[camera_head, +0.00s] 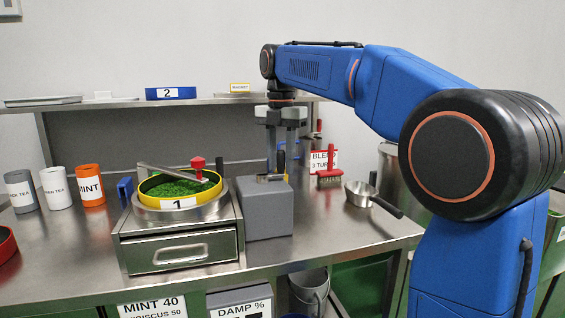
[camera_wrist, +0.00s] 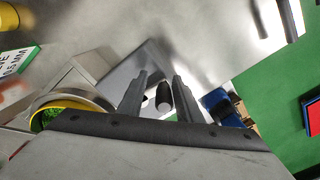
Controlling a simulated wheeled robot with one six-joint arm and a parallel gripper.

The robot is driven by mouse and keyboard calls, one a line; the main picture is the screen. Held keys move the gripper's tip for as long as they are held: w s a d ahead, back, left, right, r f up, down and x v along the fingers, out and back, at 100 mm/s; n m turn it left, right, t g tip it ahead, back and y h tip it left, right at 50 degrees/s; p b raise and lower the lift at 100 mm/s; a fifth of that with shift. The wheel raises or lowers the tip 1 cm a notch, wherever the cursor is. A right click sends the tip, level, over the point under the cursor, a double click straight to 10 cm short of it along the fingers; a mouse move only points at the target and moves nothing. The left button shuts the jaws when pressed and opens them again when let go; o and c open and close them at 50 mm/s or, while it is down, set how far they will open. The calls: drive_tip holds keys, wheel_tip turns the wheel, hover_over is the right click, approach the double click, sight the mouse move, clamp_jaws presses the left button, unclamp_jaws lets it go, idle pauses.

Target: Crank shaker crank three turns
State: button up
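The shaker is a metal box with a drawer (camera_head: 168,252). On it sits a yellow-rimmed sieve (camera_head: 152,203) marked 1, holding green leaf, with a metal bar and a red knob (camera_head: 198,164) over it. A grey block (camera_head: 267,213) stands against its right side. My gripper (camera_head: 281,170) points down at the top of this block, fingers apart. In the wrist view, an upright black handle (camera_wrist: 164,97) shows between the fingers (camera_wrist: 160,77); I cannot tell whether they touch it. Whether this handle is the crank's grip is unclear, and its base is hidden.
Labelled cups, including an orange MINT cup (camera_head: 90,185), stand at left. A shelf (camera_head: 215,100) runs behind. A bucket (camera_head: 309,288) is below the counter.

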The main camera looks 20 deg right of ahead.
drive_tip(key=o, duration=1.3)
drive_tip(key=shift+c, duration=0.2)
drive_tip(key=shift+s, duration=0.1)
drive_tip(key=shift+s+a, duration=0.15)
drive_tip(key=shift+s, duration=0.5)
drive_tip(key=shift+c, duration=0.2)
drive_tip(key=c, duration=1.8)
drive_tip(key=shift+o, duration=0.2)
